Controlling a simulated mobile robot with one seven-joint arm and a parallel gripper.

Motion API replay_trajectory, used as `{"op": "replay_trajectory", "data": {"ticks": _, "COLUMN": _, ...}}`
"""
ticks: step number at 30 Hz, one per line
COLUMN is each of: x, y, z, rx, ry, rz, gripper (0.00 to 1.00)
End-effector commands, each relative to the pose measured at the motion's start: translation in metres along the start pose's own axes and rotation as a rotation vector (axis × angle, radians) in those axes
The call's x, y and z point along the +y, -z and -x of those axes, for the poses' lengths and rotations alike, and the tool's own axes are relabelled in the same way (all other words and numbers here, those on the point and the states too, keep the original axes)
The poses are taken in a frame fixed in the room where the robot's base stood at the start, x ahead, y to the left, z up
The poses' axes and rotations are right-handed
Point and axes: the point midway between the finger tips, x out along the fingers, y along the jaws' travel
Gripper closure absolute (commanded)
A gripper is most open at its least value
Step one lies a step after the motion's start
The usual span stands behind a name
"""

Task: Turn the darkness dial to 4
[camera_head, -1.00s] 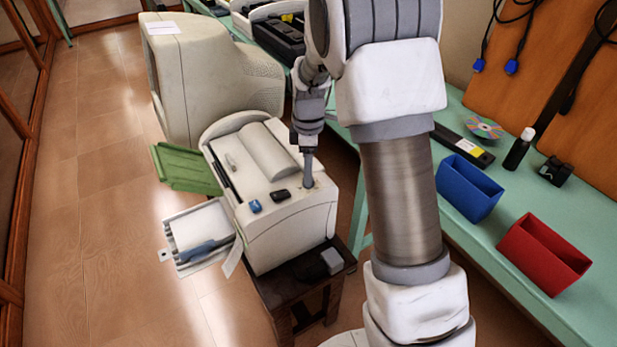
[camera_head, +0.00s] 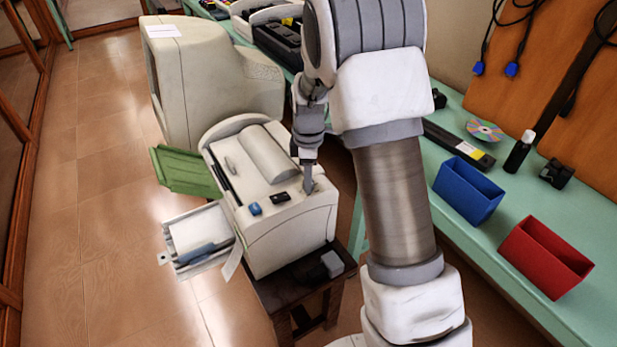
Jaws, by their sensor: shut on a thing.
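The darkness dial is hidden under my gripper (camera_head: 308,187), at the right end of the top of a beige office machine (camera_head: 292,231). My gripper points down and its tip meets the machine's top there. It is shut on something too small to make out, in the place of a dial. No number or pointer on the dial can be read in this view. To the left on the same top are a dark button-like part (camera_head: 281,197) and a blue part (camera_head: 255,209).
The machine stands on a dark wooden stand (camera_head: 290,297). An open tray (camera_head: 199,238) and a green flap (camera_head: 184,169) stick out on its left. A large beige monitor (camera_head: 177,84) stands behind. Blue (camera_head: 468,191) and red (camera_head: 545,257) bins sit on the green bench at right.

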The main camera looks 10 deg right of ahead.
Motion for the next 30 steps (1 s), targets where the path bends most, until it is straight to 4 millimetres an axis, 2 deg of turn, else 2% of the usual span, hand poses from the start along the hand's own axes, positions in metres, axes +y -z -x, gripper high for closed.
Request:
{"op": "replay_trajectory", "data": {"ticks": 8, "x": 0.0002, "y": 0.0, "z": 0.0005, "rx": 0.0, "ry": 0.0, "rz": -0.016, "gripper": 1.0}}
{"op": "replay_trajectory", "data": {"ticks": 14, "x": 0.0002, "y": 0.0, "z": 0.001, "rx": -0.002, "ry": -0.001, "rz": -0.095, "gripper": 1.0}}
{"op": "replay_trajectory", "data": {"ticks": 30, "x": 0.0001, "y": 0.0005, "z": 0.0016, "rx": -0.016, "ry": -0.001, "rz": -0.564, "gripper": 1.0}}
